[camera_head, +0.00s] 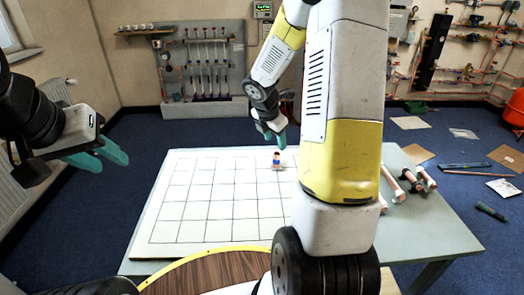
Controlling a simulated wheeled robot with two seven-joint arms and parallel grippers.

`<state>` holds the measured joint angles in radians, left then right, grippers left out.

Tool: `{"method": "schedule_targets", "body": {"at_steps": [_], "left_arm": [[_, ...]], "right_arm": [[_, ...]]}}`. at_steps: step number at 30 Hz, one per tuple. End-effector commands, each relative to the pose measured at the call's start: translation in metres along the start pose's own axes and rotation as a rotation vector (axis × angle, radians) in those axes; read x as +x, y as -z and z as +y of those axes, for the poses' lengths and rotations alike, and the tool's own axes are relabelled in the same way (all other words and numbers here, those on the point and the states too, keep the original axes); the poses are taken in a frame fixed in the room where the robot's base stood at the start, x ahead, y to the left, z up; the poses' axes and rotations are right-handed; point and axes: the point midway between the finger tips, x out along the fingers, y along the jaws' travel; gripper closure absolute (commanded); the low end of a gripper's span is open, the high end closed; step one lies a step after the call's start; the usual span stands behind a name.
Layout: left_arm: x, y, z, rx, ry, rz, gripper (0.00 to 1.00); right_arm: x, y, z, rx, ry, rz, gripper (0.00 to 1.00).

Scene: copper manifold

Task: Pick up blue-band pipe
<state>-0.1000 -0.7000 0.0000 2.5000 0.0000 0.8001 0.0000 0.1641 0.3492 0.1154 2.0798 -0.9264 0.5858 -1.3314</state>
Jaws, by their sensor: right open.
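A short copper-coloured fitting with a blue band (276,161) stands on the white gridded board (190,222), near its far side. I take it as the blue-band pipe; it is small in view. My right gripper (275,142), with teal fingers, points down just above and beside it. It is open, and I cannot tell whether a finger touches the piece. My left gripper (108,163) is at the far left, away from the board, with its teal fingers apart and nothing between them. My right arm hides part of the board.
Several copper pipes with white or dark ends (391,184) lie on the grey-green table (435,225) right of the board. A round wooden surface with a yellow rim (205,270) is at the front. Papers and tools lie on the blue floor at right. Most grid cells are clear.

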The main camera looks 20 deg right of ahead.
Motion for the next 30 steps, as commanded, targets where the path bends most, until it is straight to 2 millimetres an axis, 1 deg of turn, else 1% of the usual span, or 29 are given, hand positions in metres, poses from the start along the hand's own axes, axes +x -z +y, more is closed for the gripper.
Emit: {"method": "schedule_targets", "body": {"at_steps": [1,3,6,8,17,24,27,30], "left_arm": [[0.0,0.0,0.0,0.0,0.0,0.0,0.64],[0.0,0.0,0.0,0.0,0.0,0.0,0.64],[0.0,0.0,0.0,0.0,0.0,0.0,0.64],[0.0,0.0,0.0,0.0,0.0,0.0,0.64],[0.0,0.0,0.0,0.0,0.0,0.0,0.64],[0.0,0.0,0.0,0.0,0.0,0.0,0.64],[0.0,0.0,0.0,0.0,0.0,0.0,0.64],[0.0,0.0,0.0,0.0,0.0,0.0,0.64]], "right_arm": [[0.019,0.002,0.003,-0.084,0.012,0.005,0.49],[0.036,0.003,0.006,-0.183,0.015,0.005,0.49],[0.051,0.004,0.009,-0.269,0.018,0.007,0.49],[0.057,0.004,0.01,-0.292,0.018,0.007,0.49],[0.089,0.004,0.011,-0.299,0.02,0.008,0.49],[0.124,0.003,0.015,-0.297,0.02,0.007,0.49],[0.131,0.003,0.015,-0.298,0.018,0.007,0.49],[0.133,0.003,0.015,-0.297,0.017,0.006,0.49]]}}
